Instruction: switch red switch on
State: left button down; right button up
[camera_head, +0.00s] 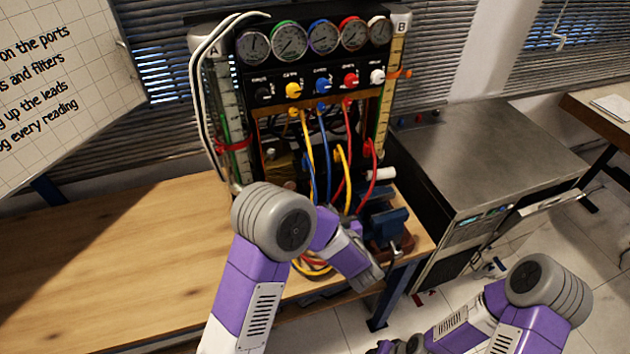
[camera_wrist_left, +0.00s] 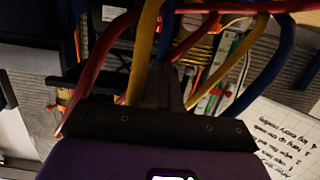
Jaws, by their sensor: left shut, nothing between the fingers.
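A red round knob (camera_head: 350,80) sits in the row of coloured knobs under the gauges in the head view. It is the only red control I can make out on the panel, and its setting is too small to read. My left arm reaches in front of the rig, below and in front of the panel. My left gripper (camera_wrist_left: 168,88) shows dark in the left wrist view, shut and empty, among red, yellow and blue hoses. No red switch can be made out there. My right arm is at the lower right of the head view, with its fingers out of sight.
The gauge rig (camera_head: 316,86) stands at the back of the wooden bench (camera_head: 110,260). Coloured hoses (camera_head: 327,150) hang below its knobs. A blue vise (camera_head: 388,222) is at the bench's right end. A metal-topped cabinet (camera_head: 480,150) stands to the right. The bench's left side is clear.

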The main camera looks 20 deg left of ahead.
aim_at(314, 184)
pick_arm(q)
jog(key=b+x, duration=0.1)
jog(key=x, duration=1.3)
jog(key=shift+f, duration=0.15)
